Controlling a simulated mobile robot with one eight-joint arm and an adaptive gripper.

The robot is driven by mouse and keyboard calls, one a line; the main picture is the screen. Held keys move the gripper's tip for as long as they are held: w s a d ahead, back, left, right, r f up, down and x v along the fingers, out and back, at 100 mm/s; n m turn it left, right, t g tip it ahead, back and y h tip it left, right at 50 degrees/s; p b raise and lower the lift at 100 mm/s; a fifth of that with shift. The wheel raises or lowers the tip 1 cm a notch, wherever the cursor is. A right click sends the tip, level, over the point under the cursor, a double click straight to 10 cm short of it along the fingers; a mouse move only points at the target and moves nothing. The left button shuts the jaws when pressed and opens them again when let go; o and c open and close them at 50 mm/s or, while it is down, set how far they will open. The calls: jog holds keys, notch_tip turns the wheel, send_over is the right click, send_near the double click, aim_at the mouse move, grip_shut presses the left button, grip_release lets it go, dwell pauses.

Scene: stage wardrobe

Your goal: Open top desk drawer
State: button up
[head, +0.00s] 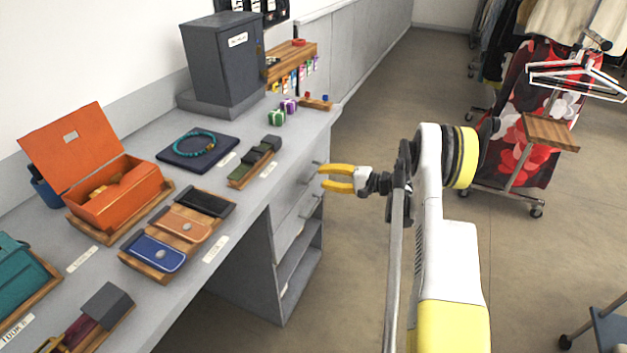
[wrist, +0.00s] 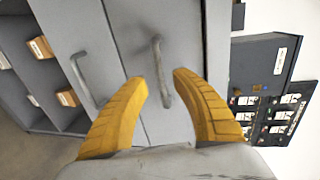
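The grey desk (head: 237,184) has a stack of drawers at its right end. The top drawer (wrist: 133,38) is flush with the desk front and looks shut. Its grey bar handle (wrist: 157,62) shows in the wrist view, with its lower part between the two finger tips. My gripper (head: 322,177) has yellow fingers spread apart in front of the drawer fronts. In the wrist view my gripper (wrist: 160,78) is open on both sides of the handle. I cannot tell whether a finger touches it.
A second drawer handle (wrist: 84,79) lies beside the first. Open shelves (head: 300,262) are below the drawers. A dark grey box (head: 226,60), an orange case (head: 117,192) and wallets stand on the desk. The floor (head: 375,110) right of the desk is clear up to the clothes rack.

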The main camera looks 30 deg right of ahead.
aim_at(314, 174)
jog(key=b+x, duration=0.1)
jog(key=x, duration=0.3)
jog(key=shift+w+a, duration=0.1)
grip_shut()
